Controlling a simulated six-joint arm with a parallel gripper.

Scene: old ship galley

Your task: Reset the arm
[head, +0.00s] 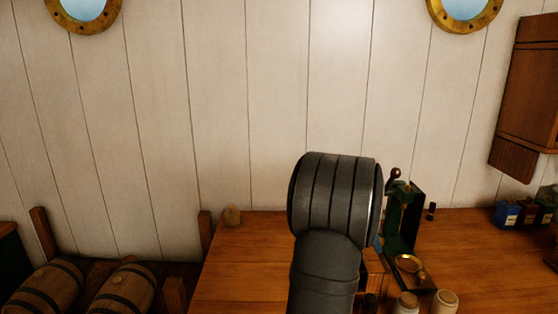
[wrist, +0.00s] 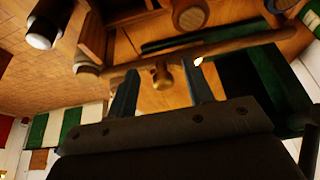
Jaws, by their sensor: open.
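My gripper (wrist: 162,88) shows in the wrist view with its two dark fingers apart and nothing held between them. In the head view my thick grey arm rises at the centre and hides the gripper. Just right of the arm stands a dark green device (head: 399,222) with a red-brown knob on top and a brass dish (head: 408,263) at its foot.
Two pale jars (head: 445,302) stand in front right. Coloured tins (head: 507,213) and a wall cabinet (head: 528,95) are at right. Barrels (head: 48,288) lie at left.

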